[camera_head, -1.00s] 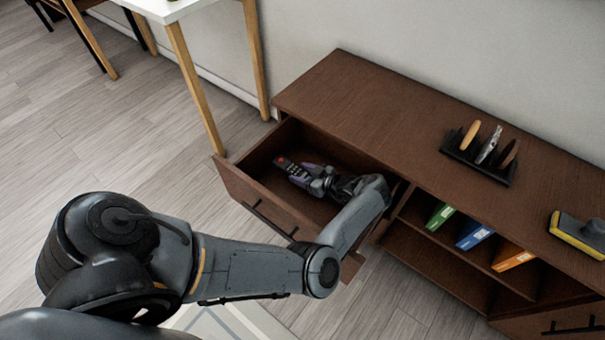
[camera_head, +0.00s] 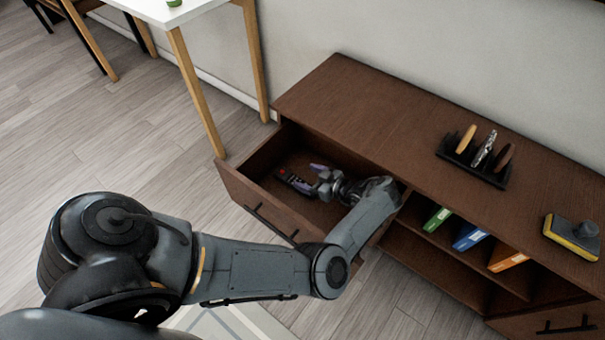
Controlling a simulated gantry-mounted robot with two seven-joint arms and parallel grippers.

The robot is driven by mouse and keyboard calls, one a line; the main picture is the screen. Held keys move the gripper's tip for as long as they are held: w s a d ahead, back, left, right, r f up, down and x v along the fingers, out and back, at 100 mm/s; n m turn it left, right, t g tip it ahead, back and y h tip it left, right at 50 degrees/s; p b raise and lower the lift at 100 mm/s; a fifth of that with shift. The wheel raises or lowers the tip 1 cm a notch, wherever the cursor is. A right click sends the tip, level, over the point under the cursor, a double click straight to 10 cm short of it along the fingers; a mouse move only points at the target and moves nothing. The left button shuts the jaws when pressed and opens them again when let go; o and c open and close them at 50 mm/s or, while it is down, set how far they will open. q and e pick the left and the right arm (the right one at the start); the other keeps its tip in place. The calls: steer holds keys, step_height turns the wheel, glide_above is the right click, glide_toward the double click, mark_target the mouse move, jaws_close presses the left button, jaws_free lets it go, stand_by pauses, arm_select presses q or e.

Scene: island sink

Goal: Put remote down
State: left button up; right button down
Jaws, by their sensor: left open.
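The remote (camera_head: 294,181) is a dark stick with a red button at its far left end. It lies inside the open drawer (camera_head: 243,198) of the brown cabinet. My left gripper (camera_head: 311,178) is inside the drawer at the near right end of the remote. Its purple-tipped fingers are open, one on each side of the remote's end. I cannot tell whether a finger still touches it. My right gripper is not in view.
The brown cabinet (camera_head: 360,97) has a rack (camera_head: 476,161) and a yellow-edged brush (camera_head: 572,236) on top. Coloured binders (camera_head: 470,236) stand on its open shelf. A white table (camera_head: 165,10) stands at the back left. The floor left of the drawer is clear.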

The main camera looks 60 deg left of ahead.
arm_select(q)
steer(key=v, duration=0.4)
steer(key=shift+d, duration=0.1)
steer(key=shift+w, duration=0.1)
steer(key=shift+r, duration=0.1)
stand_by(0.3)
